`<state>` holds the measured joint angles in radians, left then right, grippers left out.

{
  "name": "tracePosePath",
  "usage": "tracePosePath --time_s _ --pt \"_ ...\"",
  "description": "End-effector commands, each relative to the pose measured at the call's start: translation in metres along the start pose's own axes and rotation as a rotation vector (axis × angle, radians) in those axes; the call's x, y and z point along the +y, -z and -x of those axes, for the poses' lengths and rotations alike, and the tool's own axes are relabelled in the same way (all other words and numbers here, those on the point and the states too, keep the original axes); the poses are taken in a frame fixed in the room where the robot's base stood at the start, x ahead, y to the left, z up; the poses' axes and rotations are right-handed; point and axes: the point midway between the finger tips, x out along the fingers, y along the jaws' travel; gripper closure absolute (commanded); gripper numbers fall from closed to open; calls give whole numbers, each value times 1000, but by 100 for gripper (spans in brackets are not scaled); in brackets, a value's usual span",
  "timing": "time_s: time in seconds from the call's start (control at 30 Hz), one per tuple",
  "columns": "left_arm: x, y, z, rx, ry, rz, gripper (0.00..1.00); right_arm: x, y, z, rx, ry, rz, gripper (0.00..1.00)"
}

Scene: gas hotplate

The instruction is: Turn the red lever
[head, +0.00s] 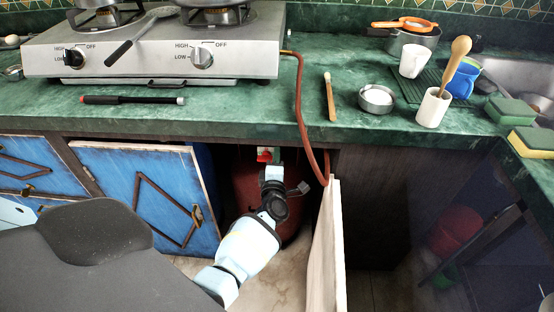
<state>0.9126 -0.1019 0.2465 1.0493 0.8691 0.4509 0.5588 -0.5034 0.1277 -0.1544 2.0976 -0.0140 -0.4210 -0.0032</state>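The red lever (264,154) shows as a small red piece at the top of the gas cylinder (246,185), inside the open cabinet under the counter. The dark red cylinder is partly hidden by my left arm and the cabinet shadow. My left arm reaches into the cabinet from below, and my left gripper (271,171) is right at the lever, just below it in the picture. Whether it touches the lever, and whether its fingers are open or shut, I cannot tell. My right gripper is not in view.
A blue cabinet door (146,192) stands open left of the opening, and another door (325,250) stands edge-on at its right. The orange hose (299,110) hangs from the hotplate (155,50) over the counter edge (225,128). Cups and a metal bowl (376,98) stand on the counter.

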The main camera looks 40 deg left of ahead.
Motion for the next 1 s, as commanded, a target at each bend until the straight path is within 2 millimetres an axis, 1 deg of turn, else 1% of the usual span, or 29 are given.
tracePosePath --time_s 0.27,0.37,0.47,0.53,0.73,0.9,1.0 --pt "0 0 1 -1 0 1 67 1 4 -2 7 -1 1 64" --pt "0 -1 6 -2 1 1 67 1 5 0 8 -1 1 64" --pt "0 -1 18 -2 1 1 67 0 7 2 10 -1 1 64" --pt "1 -1 29 -1 1 2 67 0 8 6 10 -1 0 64" --pt "0 -1 60 -1 1 1 67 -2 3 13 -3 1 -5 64" --pt "0 0 75 -1 0 1 67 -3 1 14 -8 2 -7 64" --pt "0 0 78 -1 0 1 67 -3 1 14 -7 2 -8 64"
